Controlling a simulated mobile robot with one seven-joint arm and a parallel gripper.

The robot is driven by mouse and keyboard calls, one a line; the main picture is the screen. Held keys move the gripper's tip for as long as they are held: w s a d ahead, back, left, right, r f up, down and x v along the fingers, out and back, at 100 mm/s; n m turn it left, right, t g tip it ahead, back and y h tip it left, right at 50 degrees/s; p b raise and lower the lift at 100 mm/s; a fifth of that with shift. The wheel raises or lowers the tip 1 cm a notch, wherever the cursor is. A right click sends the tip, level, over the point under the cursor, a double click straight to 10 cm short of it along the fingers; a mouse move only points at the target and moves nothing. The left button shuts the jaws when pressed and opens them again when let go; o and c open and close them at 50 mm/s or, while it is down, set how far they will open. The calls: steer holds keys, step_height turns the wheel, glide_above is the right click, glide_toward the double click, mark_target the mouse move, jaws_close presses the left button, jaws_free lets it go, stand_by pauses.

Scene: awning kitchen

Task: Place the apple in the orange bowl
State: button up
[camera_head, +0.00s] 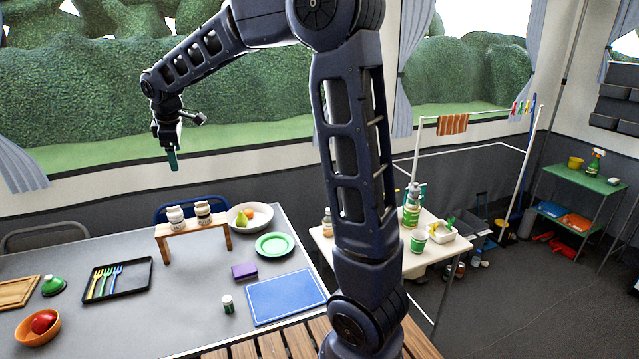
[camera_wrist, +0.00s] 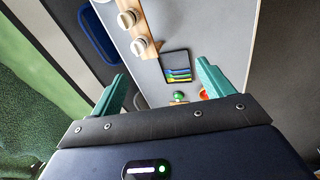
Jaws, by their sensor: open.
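A red apple (camera_head: 43,321) sits inside the orange bowl (camera_head: 37,338) at the front left of the grey table in the head view. Part of the bowl and the red fruit shows small in the wrist view (camera_wrist: 203,95), beside a finger. My gripper (camera_head: 172,160) is high above the table, near the windows, well away from the bowl. Its two green fingers (camera_wrist: 160,80) are apart with nothing between them in the wrist view.
A wooden stand (camera_head: 193,230) with two jars stands mid-table, beside a white bowl (camera_head: 262,224) of fruit. A cutlery tray (camera_head: 135,262), green plate (camera_head: 275,245), purple sponge (camera_head: 244,271), small bottle (camera_head: 228,304) and blue board (camera_head: 286,296) lie around.

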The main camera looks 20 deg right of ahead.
steer(key=s+d+r+m, duration=0.2)
steer(key=s+d+m, duration=0.3)
steer(key=d, duration=0.6)
steer(key=s+d+r+m, duration=0.1)
steer(key=s+d+m, duration=0.3)
steer(key=s+d, duration=0.5)
steer(key=s+d+f+m, duration=0.3)
steer(key=s+d+m, duration=0.1)
steer(key=s+d, duration=0.3)
steer(key=s+d+f+m+t, duration=0.1)
steer(key=s+d+f+m, duration=0.1)
steer(key=s+d+m, duration=0.2)
steer(key=s+d, duration=0.3)
steer(key=s, duration=0.1)
steer(key=shift+f+h, duration=0.3)
steer(key=shift+f, duration=0.1)
